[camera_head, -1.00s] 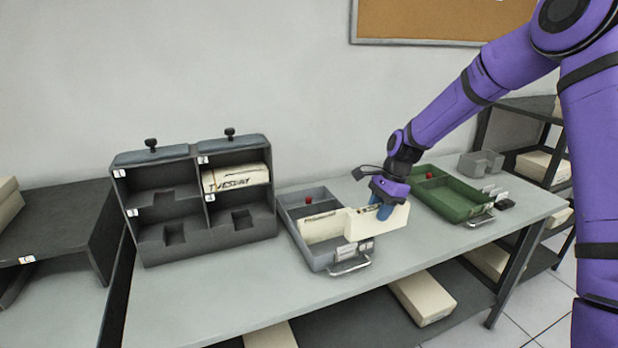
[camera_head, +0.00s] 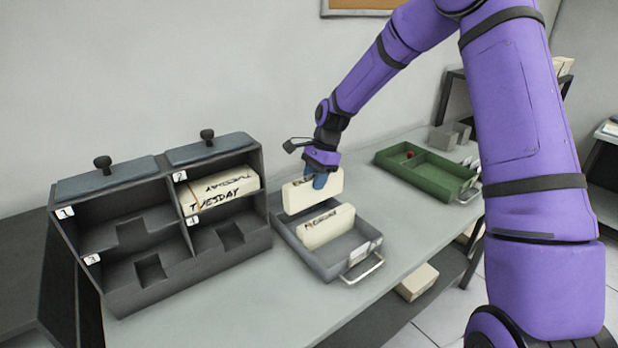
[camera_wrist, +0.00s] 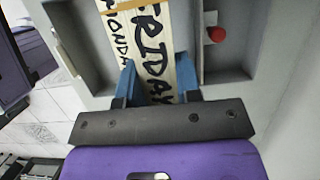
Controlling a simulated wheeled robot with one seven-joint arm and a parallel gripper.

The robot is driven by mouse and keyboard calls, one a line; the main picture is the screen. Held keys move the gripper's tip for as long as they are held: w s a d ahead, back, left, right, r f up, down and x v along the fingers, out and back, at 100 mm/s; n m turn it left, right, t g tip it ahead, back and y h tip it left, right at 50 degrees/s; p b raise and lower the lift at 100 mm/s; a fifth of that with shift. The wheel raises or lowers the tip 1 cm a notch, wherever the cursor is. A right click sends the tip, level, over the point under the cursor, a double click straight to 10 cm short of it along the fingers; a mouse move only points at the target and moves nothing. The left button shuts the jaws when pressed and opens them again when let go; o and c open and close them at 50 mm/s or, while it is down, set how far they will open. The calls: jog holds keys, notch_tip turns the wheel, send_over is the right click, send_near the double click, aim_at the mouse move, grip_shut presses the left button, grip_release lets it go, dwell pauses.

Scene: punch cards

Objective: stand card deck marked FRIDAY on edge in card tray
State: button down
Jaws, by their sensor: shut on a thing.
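My gripper (camera_head: 320,180) points down and is shut on the cream FRIDAY deck (camera_head: 300,198). In the wrist view the deck (camera_wrist: 155,35) shows its lettered edge between the blue fingers (camera_wrist: 157,82). The deck is on edge at the back part of the grey card tray (camera_head: 300,250), its lower edge near or inside the back wall. I cannot tell whether it touches the tray floor. The MONDAY deck (camera_head: 327,228) stands on edge in the tray in front of it; in the wrist view it (camera_wrist: 118,38) is close beside FRIDAY on the left.
A dark sorting rack (camera_head: 130,290) stands left of the tray, with the TUESDAY deck (camera_head: 218,190) in its upper right compartment. A green tray (camera_head: 440,180) is at the right. A red knob (camera_wrist: 216,34) shows beside the deck. Table space between the trays is clear.

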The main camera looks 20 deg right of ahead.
aim_at(315, 194)
jog(key=shift+f, duration=0.1)
dwell(0.4)
jog(key=shift+f, duration=2.35)
jog(key=shift+f, duration=0.2)
jog(key=shift+f, duration=2.1)
jog(key=c, duration=0.7)
grip_release()
